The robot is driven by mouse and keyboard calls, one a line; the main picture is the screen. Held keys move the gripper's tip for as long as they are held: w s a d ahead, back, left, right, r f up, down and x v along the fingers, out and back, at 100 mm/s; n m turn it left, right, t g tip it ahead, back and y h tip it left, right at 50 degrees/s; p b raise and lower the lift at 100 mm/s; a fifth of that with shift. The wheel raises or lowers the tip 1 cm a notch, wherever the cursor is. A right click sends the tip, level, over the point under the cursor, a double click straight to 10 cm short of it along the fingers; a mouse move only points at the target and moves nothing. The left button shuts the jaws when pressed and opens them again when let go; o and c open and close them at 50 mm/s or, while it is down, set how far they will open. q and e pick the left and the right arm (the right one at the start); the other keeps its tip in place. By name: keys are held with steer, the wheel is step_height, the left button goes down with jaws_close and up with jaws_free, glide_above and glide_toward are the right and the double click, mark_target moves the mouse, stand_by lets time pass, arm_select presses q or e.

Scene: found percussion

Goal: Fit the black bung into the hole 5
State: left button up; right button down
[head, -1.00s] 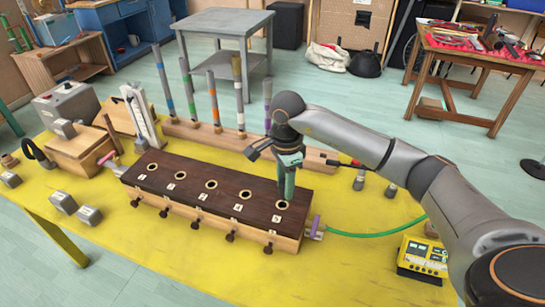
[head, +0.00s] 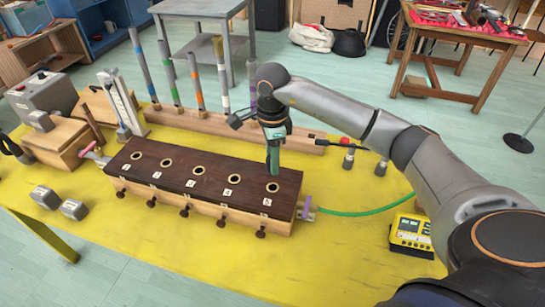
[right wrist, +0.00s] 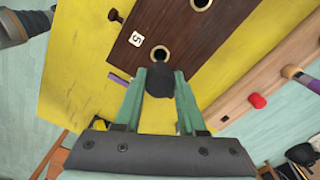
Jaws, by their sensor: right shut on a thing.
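The black bung (right wrist: 160,82) shows in the right wrist view as a dark round piece between the green fingertips of my right gripper (right wrist: 159,88). The gripper is shut on it. Hole 5 (right wrist: 160,54) is a brass-rimmed open hole beside the label 5, just beyond the bung in that view. In the head view my right gripper (head: 273,170) points down over the right end of the dark wooden block (head: 215,184), close behind hole 5 (head: 272,187). The bung cannot be made out there, and the exact height above the block is unclear. My left gripper is not in view.
A wooden rack (head: 236,131) with several upright tubes stands behind the block. A green hose (head: 365,211) leaves the block's right end towards a yellow meter (head: 411,234). Grey weights (head: 73,209) lie at left. The yellow tabletop (head: 185,260) in front is clear.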

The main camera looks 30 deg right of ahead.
steer(key=shift+f+b, duration=1.3)
steer(key=shift+f, duration=0.8)
steer(key=shift+f+b, duration=1.55)
steer(key=shift+f, duration=0.25)
steer(key=shift+c, duration=2)
jaws_free()
step_height(320, 180, up, 13)
steer(key=shift+f, duration=0.2)
